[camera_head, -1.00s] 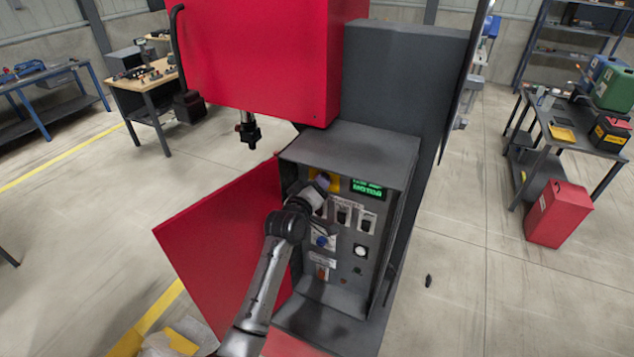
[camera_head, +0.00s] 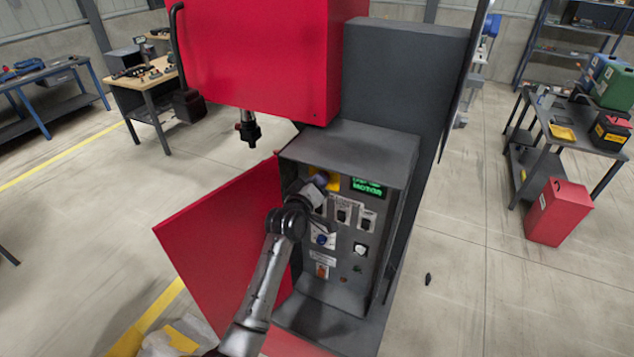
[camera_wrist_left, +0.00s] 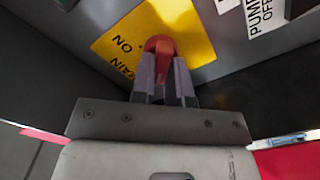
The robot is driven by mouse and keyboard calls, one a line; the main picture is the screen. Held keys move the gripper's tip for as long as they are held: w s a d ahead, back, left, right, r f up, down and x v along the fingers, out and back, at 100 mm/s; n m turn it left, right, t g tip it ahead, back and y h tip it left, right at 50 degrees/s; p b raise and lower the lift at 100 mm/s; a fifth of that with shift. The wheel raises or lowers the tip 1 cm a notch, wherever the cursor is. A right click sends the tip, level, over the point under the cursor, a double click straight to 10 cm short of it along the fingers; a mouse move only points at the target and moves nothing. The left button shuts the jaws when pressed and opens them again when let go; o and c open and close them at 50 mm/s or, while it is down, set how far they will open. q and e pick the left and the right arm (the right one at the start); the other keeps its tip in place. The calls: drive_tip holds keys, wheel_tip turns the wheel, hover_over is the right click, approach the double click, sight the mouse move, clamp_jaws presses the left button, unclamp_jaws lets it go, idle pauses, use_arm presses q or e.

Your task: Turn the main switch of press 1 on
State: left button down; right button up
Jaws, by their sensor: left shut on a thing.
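The main switch is a red rotary handle (camera_wrist_left: 161,46) on a yellow plate (camera_wrist_left: 196,47) in the left wrist view. The plate carries the words "MAIN" and "ON" to the left of the handle. My left gripper (camera_wrist_left: 165,82) is shut on the red handle, a finger on each side. In the head view the left gripper (camera_head: 319,183) reaches into the open control cabinet (camera_head: 378,148) of the press and covers the handle. Part of the yellow plate (camera_head: 334,182) shows beside it. The handle's exact angle is hard to tell. My right gripper is in neither view.
A lit green display (camera_head: 368,187) sits right of the yellow plate, with several switches and buttons below. The open red cabinet door (camera_head: 220,245) stands left of my arm. The red press housing (camera_head: 262,60) hangs above. The floor to the right is mostly clear.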

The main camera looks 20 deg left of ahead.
use_arm(q)
drive_tip(key=shift+m, duration=0.3)
drive_tip(key=shift+d+m+p, duration=0.2)
drive_tip(key=shift+m, duration=4.1)
drive_tip(key=shift+d+m+p, duration=0.15)
drive_tip(key=shift+m, duration=4.15)
drive_tip(key=c, duration=1.1)
unclamp_jaws()
drive_tip(key=shift+s, duration=0.1)
